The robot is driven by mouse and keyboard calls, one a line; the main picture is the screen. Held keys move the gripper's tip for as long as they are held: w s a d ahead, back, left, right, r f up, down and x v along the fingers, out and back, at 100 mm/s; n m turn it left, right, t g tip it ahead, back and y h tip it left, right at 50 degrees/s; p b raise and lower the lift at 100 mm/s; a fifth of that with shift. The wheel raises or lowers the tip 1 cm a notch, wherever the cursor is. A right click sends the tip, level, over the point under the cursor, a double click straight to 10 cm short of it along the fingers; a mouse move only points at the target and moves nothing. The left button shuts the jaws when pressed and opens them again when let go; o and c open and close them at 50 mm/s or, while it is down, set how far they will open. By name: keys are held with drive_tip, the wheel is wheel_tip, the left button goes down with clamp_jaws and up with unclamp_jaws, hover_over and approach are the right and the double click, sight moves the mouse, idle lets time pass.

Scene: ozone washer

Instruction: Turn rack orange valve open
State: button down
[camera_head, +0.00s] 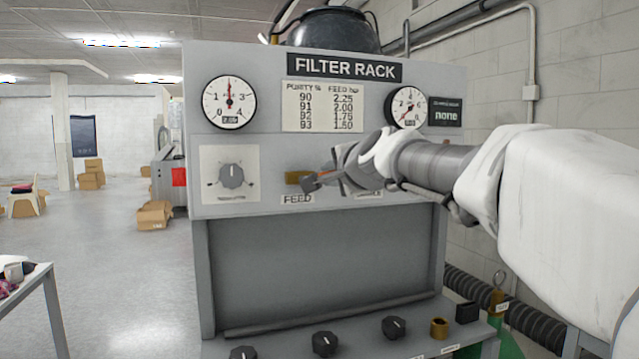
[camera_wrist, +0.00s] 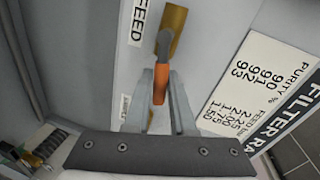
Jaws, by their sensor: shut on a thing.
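The orange valve handle (camera_wrist: 160,80) sits on a brass valve body (camera_wrist: 172,32) beside the FEED label (camera_wrist: 143,20) in the wrist view. In the head view the brass body (camera_head: 298,177) shows on the filter rack panel above the FEED label (camera_head: 298,199). My gripper (camera_wrist: 160,95) is shut on the orange handle, with one finger on each side of it. In the head view my gripper (camera_head: 322,180) reaches in from the right, and it hides most of the handle. The handle's lever points away from the brass body, toward my gripper.
The filter rack (camera_head: 325,268) carries a left gauge (camera_head: 229,103), a right gauge (camera_head: 407,108) and a regulator knob (camera_head: 231,176). Several black knobs (camera_head: 325,343) line the lower ledge. A table (camera_head: 30,283) stands at the left. The floor between is clear.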

drive_tip(key=shift+f+m+b, duration=0.5)
drive_tip(key=shift+m, duration=0.3)
drive_tip(key=c, duration=0.8)
unclamp_jaws()
drive_tip(key=shift+o, duration=0.2)
drive_tip(key=v, duration=1.7)
drive_tip(key=shift+d, duration=0.35)
drive_tip(key=shift+s, duration=0.1)
drive_tip(key=s+d+f+n+g+h+p, duration=0.2)
drive_tip(key=s+f+n+g+p, duration=0.2)
drive_tip(key=s+f+n, duration=0.3)
drive_tip(key=s+d+f+n+g+h+p, duration=0.2)
drive_tip(key=s+f+n, duration=0.5)
drive_tip(key=s+f, duration=0.5)
wheel_tip(320, 180, down, 6)
drive_tip(key=d+g+p, duration=0.1)
drive_tip(key=g+p, duration=0.1)
drive_tip(key=g, duration=0.1)
drive_tip(key=shift+g, duration=0.3)
